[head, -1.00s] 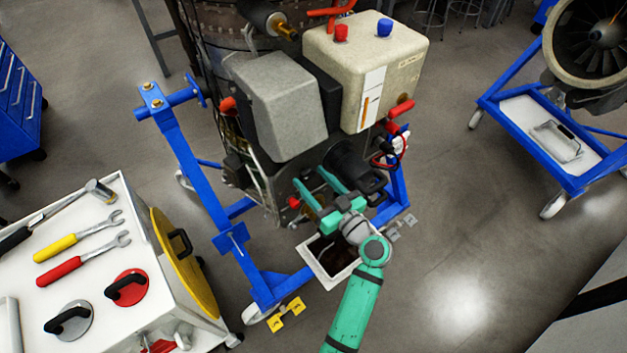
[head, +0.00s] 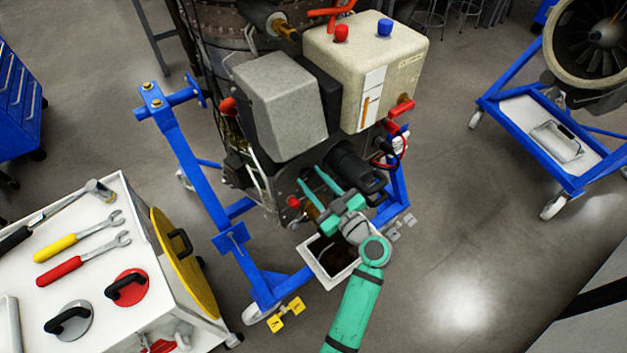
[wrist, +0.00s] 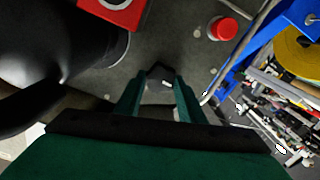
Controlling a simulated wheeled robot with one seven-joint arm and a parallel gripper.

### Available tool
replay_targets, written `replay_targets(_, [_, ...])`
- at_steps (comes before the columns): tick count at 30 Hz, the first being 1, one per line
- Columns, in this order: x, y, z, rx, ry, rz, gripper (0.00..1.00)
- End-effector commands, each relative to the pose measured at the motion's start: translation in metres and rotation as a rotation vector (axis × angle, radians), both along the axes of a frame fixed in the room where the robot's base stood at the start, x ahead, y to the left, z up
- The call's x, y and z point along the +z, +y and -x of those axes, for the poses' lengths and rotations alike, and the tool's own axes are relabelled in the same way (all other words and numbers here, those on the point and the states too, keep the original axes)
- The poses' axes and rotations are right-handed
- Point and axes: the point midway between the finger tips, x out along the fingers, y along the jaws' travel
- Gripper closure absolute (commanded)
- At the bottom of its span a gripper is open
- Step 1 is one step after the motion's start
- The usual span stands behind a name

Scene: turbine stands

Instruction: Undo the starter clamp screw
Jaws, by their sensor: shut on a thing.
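The starter (head: 352,165) is a black cylinder low on the front of the engine in the head view. It is probably the large dark rounded body at the left of the wrist view (wrist: 50,45). My gripper (head: 311,176) reaches in beside it, green fingers pointing at the engine's lower face. In the wrist view, the fingertips (wrist: 160,80) close on a small dark piece with a light face, which appears to be the starter clamp screw (wrist: 161,73). The fingers hide most of it, and its thread cannot be seen.
A white-rimmed drip tray (head: 325,279) lies below my gripper. The blue stand (head: 186,165) surrounds the engine. A grey box (head: 279,105) and a cream tank (head: 366,68) overhang above. A tool cart (head: 95,285) stands at the left.

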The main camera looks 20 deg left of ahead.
Motion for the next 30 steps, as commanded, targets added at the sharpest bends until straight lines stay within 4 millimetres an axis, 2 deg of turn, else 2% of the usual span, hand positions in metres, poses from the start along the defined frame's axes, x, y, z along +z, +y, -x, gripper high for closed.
replay_targets(12, [0.000,-0.001,0.000,-0.001,-0.030,0.020,0.87])
replay_targets(13, [0.000,-0.001,0.000,-0.001,-0.029,0.020,0.57])
replay_targets(15, [0.000,-0.001,0.000,-0.001,-0.029,0.020,0.46])
replay_targets(25, [0.000,-0.002,0.001,-0.001,-0.029,0.020,0.46])
replay_targets(30, [-0.001,-0.019,0.011,-0.005,-0.027,0.019,0.46])
